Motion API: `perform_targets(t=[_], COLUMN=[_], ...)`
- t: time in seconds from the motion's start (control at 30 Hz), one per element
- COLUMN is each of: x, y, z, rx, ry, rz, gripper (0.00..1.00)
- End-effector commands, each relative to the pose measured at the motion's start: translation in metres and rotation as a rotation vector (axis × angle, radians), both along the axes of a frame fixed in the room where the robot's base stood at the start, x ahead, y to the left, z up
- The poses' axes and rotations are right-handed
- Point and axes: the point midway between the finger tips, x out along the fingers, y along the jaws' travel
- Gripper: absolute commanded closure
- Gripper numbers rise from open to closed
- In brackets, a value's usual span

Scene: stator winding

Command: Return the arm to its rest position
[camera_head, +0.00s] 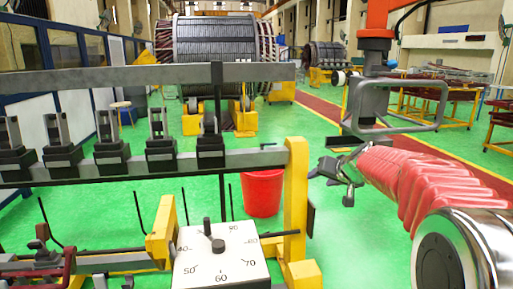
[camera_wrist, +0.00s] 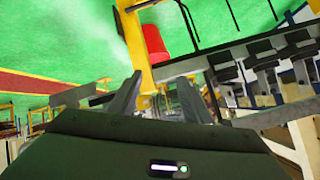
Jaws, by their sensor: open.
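My arm, in a red ribbed sleeve, reaches in from the right of the head view. My gripper (camera_head: 338,172) hangs over the green floor, to the right of the yellow post of the winding frame. In the wrist view my gripper (camera_wrist: 155,98) shows two dark fingers standing apart with nothing between them. The gripper is open and empty. The fingers point toward the frame's dark rail and yellow post, and I cannot tell how far off these are.
A yellow post (camera_head: 296,200) carries a grey rail with several black clamps. A white dial box (camera_head: 221,254) stands in front. A red bucket (camera_head: 262,193) is on the floor behind. A grey loop handle (camera_head: 398,123) hangs close above my arm. A large stator (camera_head: 216,45) stands farther back.

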Motion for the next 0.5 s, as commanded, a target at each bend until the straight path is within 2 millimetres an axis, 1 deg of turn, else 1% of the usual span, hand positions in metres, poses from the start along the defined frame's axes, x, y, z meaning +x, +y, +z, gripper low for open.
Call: perform_targets(t=[0.03, 0.17, 0.2, 0.27, 0.33, 0.47, 0.5], x=[-0.019, -0.068, -0.083, -0.106, -0.133, -0.181, -0.196], y=[0.008, 0.024, 0.028, 0.033, 0.038, 0.045, 0.046], z=[-0.005, -0.023, -0.028, -0.035, -0.044, -0.058, -0.062], rx=[0.0, -0.003, -0.006, -0.012, -0.021, -0.047, -0.056], ry=[0.036, 0.137, 0.167, 0.209, 0.259, 0.341, 0.365], rz=[0.014, 0.038, 0.044, 0.051, 0.058, 0.067, 0.067], gripper=[0.55, 0.55, 0.55, 0.55, 0.55, 0.55, 0.55])
